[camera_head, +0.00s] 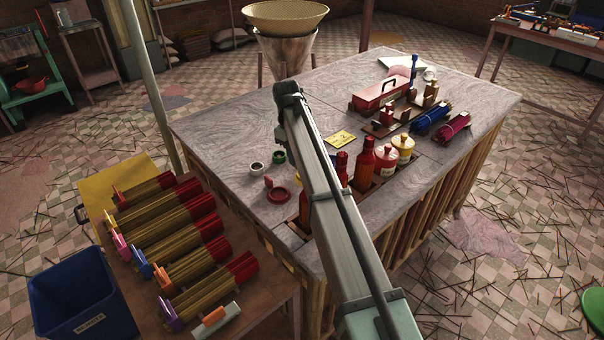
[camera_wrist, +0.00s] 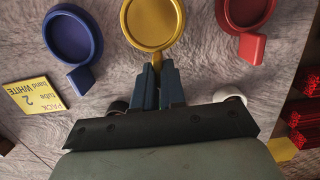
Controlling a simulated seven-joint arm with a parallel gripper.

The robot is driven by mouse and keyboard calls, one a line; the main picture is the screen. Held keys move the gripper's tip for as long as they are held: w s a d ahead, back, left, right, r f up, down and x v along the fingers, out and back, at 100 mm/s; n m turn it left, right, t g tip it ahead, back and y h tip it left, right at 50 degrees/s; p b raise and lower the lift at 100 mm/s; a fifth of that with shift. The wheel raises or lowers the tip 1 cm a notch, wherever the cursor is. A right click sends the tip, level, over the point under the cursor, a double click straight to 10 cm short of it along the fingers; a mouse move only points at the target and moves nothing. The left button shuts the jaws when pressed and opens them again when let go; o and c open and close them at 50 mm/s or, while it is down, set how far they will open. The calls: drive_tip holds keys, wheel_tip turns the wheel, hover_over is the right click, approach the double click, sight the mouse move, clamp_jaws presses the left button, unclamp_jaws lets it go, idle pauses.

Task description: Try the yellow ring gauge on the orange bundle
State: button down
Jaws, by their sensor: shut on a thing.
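In the wrist view, the yellow ring gauge (camera_wrist: 151,46) lies just beyond my gripper (camera_wrist: 153,78). The dark fingers are closed on its handle, which they mostly hide. The ring's far rim is cut off by the top edge. I cannot tell whether it touches the grey top beneath. The orange bundle (camera_head: 199,266), brown rods with red ends and an orange tag (camera_head: 163,276), lies on the left side table among similar bundles, well apart from the gripper.
A blue ring gauge (camera_wrist: 72,38) and a red ring gauge (camera_wrist: 246,12) flank the yellow one. A yellow card (camera_wrist: 33,97) lies near the blue one. Bottles (camera_head: 364,160) and pots stand right of my arm. A blue bin (camera_head: 82,300) is beside the bundle table (camera_head: 93,192).

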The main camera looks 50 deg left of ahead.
drive_tip(key=shift+r, duration=1.75)
